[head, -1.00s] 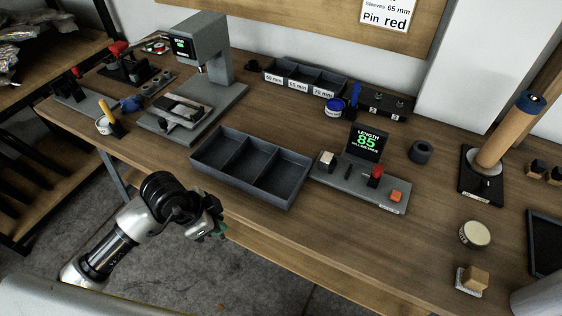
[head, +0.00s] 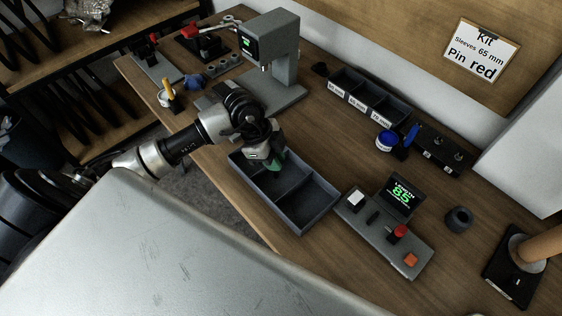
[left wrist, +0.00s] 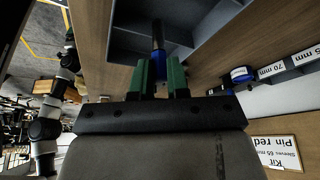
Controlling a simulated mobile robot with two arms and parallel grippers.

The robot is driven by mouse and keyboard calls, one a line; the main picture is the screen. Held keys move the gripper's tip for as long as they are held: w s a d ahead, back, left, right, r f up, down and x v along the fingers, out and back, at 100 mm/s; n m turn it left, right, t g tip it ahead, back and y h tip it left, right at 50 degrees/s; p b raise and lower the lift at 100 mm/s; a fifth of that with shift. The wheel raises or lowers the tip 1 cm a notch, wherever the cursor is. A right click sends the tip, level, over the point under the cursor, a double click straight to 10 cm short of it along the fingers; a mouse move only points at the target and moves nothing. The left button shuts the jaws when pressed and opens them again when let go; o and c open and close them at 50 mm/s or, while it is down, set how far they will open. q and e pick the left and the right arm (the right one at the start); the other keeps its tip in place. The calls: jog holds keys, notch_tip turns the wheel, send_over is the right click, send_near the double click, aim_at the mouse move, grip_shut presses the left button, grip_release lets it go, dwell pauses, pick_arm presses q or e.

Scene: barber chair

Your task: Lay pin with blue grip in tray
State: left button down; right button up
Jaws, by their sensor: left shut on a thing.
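My left gripper (head: 272,163) hangs over the left part of the dark grey divided tray (head: 318,216) in the head view. In the left wrist view its green fingers (left wrist: 160,80) are shut on the pin with blue grip (left wrist: 158,62). The pin's dark shaft points away from the fingers toward the tray (left wrist: 205,45). In the head view the pin is hidden by the gripper, and the arm covers the tray's left end. I cannot tell whether the pin touches the tray. My right gripper is not in view.
A length gauge (head: 378,226) reading 85 stands right of the tray. A grey press (head: 272,50) stands behind left. Labelled sleeve bins (head: 366,98) and a blue container (head: 386,141) are at the back. A dark ring (head: 459,219) sits on bare wood at right.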

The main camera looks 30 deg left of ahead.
pick_arm(q)
jog(key=f, duration=0.1)
jog(key=w+f, duration=0.1)
jog(key=f, duration=0.1)
jog(key=w+f+p, duration=0.1)
jog(key=f, duration=0.1)
jog(key=shift+w+d, duration=0.1)
jog(key=shift+d, duration=0.1)
jog(key=shift+f, duration=0.2)
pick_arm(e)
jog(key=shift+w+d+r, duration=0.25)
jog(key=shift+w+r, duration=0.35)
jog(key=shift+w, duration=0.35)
pick_arm(q)
jog(key=shift+f, duration=0.15)
jog(key=c, duration=1.1)
grip_release()
jog(key=shift+c, duration=0.2)
jog(key=shift+o, duration=0.2)
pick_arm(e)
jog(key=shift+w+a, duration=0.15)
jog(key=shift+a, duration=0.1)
